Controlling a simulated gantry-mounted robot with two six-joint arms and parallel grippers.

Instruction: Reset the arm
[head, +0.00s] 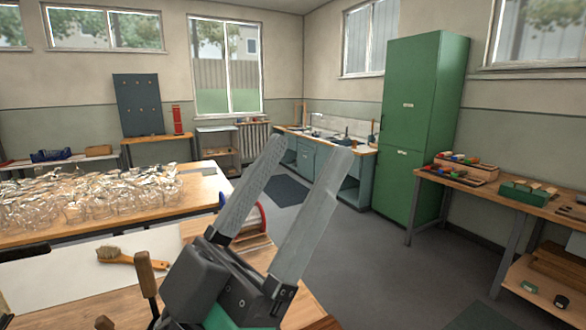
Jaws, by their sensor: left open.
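My left gripper (308,152) is large in the middle foreground of the head view, raised above the near workbench. Its two long grey fingers point up and stand apart, with nothing between them. My right gripper is not in view. A brush (132,259) with a wooden handle and pale bristles lies on a white sheet (60,277) on the near bench, to the left of my left gripper and apart from it. The gripper's body and fingers hide part of the bench and part of a red and blue round item (262,217) behind them.
Upright wooden handles (146,272) stand close to the left of my gripper. A table (203,190) crowded with clear glassware is beyond the near bench. A green cabinet (420,120) and a side bench (500,192) stand at right. Open floor (385,265) lies between.

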